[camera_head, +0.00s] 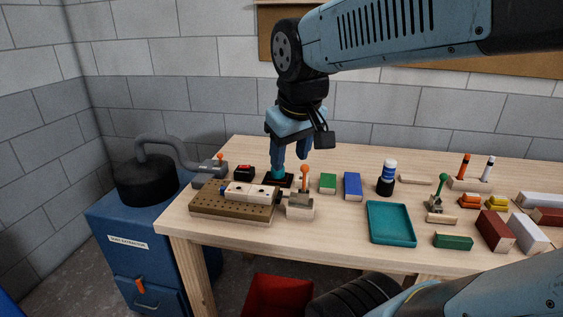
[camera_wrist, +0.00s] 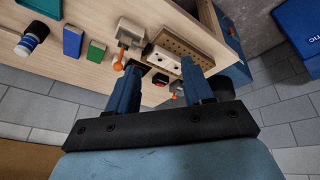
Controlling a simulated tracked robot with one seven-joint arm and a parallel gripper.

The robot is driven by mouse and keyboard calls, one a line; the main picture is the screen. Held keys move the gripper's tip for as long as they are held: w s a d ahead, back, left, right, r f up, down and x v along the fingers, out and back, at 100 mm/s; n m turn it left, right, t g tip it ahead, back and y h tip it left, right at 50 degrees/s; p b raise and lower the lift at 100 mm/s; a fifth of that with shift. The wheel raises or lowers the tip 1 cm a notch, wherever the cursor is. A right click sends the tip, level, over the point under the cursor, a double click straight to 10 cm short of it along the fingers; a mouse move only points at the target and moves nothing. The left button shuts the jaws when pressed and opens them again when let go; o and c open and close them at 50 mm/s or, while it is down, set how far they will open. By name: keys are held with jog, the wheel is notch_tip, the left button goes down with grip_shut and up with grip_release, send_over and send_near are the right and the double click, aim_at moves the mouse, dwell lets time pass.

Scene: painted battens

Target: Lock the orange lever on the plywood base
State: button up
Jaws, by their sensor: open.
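The orange lever (camera_head: 304,174) has a round knob and stands roughly upright on a small pale block, the plywood base (camera_head: 300,210), at the right end of the perforated board. In the wrist view the orange lever (camera_wrist: 118,63) and its base (camera_wrist: 130,34) show beyond the left finger. My gripper (camera_head: 291,162) is open and empty, fingers pointing down, above the table behind the board and slightly left of the lever. In the wrist view my gripper (camera_wrist: 160,78) has its fingers wide apart. I cannot see it touching the lever.
The perforated brown board (camera_head: 230,208) carries a pale batten (camera_head: 250,191). A black pad (camera_head: 278,180) lies below my gripper. A second orange-knobbed lever (camera_head: 220,158) stands by the hose. A green-knobbed lever (camera_head: 442,179) and teal tray (camera_head: 390,236) are to the right.

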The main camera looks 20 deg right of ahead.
jog(key=w+n+g+h, duration=0.1)
jog(key=w, duration=0.1)
jog(key=w+n+g, duration=0.1)
jog(key=w+n, duration=0.1)
jog(key=w, duration=0.1)
jog(key=w+n+g+h, duration=0.1)
jog(key=w, duration=0.2)
jog(key=shift+w+d+f+n+g+h, duration=0.1)
jog(key=shift+d+n+g+h, duration=0.2)
grip_shut()
jog(key=w+f+n+g+h, duration=0.2)
jog(key=w+n, duration=0.1)
jog(key=w, duration=0.4)
jog(key=w+a+f+n+g+h, duration=0.1)
jog(key=w+f+n+g+h, duration=0.1)
jog(key=w, duration=0.5)
jog(key=shift+f+n, duration=0.2)
jog(key=shift+n, duration=0.6)
